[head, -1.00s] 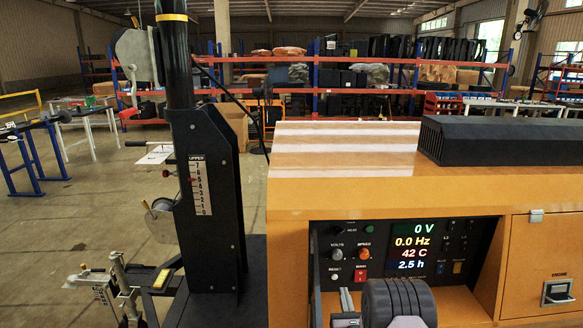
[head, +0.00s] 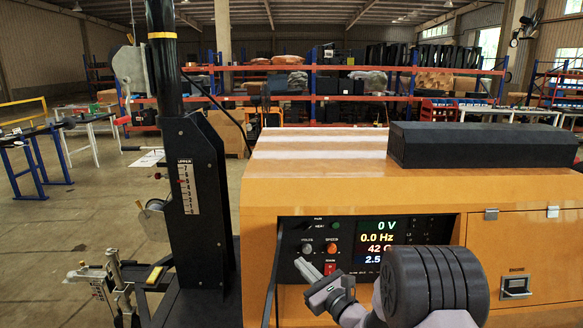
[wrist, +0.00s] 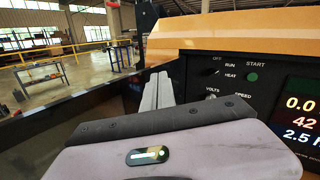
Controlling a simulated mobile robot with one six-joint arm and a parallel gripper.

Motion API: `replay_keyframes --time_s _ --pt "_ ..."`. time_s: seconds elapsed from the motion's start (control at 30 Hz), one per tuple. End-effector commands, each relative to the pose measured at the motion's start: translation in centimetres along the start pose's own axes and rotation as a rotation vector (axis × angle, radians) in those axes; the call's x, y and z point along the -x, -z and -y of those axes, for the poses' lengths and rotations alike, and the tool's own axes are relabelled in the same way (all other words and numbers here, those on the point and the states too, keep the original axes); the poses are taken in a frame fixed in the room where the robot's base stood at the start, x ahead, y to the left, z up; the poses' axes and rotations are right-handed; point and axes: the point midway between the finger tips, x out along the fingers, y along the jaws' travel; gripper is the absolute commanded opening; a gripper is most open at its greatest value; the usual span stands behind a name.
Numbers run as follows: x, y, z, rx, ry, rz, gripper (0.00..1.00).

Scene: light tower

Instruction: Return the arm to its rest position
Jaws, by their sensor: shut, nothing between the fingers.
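My gripper (head: 302,265) is shut and empty. In the head view it is raised in front of the lower left of the control panel (head: 290,262), its fingers pointing up and left. In the wrist view my gripper (wrist: 157,90) shows its two fingers together, with the panel (wrist: 230,92) behind and to the right. I cannot tell the exact gap to the panel. My dark ribbed arm joint (head: 432,280) covers the panel's lower right and part of the bottom readout. The display (head: 383,237) shows 0 V and 0.0 Hz.
The orange generator housing (head: 350,195) fills the right, with a closed latched door (head: 540,240). A black mast (head: 198,215) stands to its left. Shelving (head: 340,85) is far behind. Open floor (head: 70,235) lies at the left.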

Motion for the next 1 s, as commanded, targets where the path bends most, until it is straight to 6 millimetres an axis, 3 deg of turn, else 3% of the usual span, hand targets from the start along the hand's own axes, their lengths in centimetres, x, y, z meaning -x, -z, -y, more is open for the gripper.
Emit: replay_keyframes --time_s 0.07,0.17,0.23,0.33,0.4,0.5,0.73,0.77,0.8,0.83,1.0 --pt "0.3 -4.7 -3.1 0.081 -0.141 0.017 0.00" --pt "2.9 -11.0 -8.8 0.258 -0.386 0.016 0.00" --pt "7.1 -14.8 -13.5 0.460 -0.591 -0.013 0.00" --pt "15.0 -16.9 -17.9 0.809 -0.837 -0.102 0.00" --pt "19.9 -16.8 -18.7 1.039 -0.945 -0.178 0.00" --pt "25.5 -16.3 -17.9 1.340 -1.033 -0.295 0.00" --pt "34.4 -16.8 -12.4 1.951 -1.052 -0.583 0.00" --pt "35.1 -15.6 -12.2 1.982 -1.056 -0.606 0.00" --pt "35.4 -12.6 -13.0 1.952 -1.079 -0.601 0.00" --pt "35.6 -11.1 -13.4 1.939 -1.091 -0.600 0.00" --pt "37.0 -5.5 -15.2 1.889 -1.140 -0.600 0.00"
